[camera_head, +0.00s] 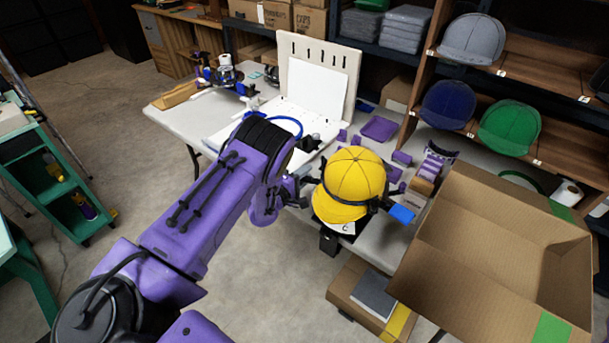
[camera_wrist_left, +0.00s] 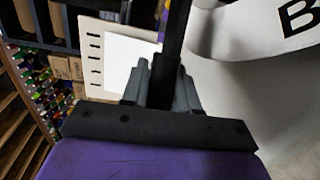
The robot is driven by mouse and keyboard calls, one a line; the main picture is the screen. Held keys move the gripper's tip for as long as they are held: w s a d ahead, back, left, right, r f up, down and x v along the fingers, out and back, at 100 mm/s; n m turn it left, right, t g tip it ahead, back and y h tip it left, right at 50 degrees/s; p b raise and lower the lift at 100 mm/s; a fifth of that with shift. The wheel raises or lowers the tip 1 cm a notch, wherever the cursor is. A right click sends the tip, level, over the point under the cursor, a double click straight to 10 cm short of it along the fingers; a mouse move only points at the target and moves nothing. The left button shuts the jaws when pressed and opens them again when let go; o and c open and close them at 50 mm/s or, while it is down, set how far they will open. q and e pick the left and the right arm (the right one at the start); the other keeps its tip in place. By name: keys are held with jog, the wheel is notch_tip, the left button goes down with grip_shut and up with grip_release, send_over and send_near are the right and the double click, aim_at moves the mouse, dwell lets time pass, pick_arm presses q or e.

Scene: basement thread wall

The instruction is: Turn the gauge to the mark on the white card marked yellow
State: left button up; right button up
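My left arm reaches in from the left in the head view. Its gripper (camera_head: 298,187) is at the left side of a yellow cap (camera_head: 355,178), and I cannot tell whether they touch. In the left wrist view the gripper's dark fingers (camera_wrist_left: 168,75) look close together around or along a dark upright bar; whether they hold it is unclear. The cap sits on a dark stand at the table's front edge. A black band crosses its front and ends in a blue piece (camera_head: 402,213). A small white card (camera_head: 342,227) lettered C is below it. I cannot clearly identify the gauge.
An open cardboard box (camera_head: 480,240) is at the right. The white table (camera_head: 180,122) carries a pegboard panel (camera_head: 300,55) and purple trays (camera_head: 379,128). Caps stand on shelves behind. A white surface lettered B (camera_wrist_left: 255,30) is close in the left wrist view.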

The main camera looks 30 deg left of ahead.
pick_arm(q)
grip_shut()
jog(key=shift+s, duration=0.15)
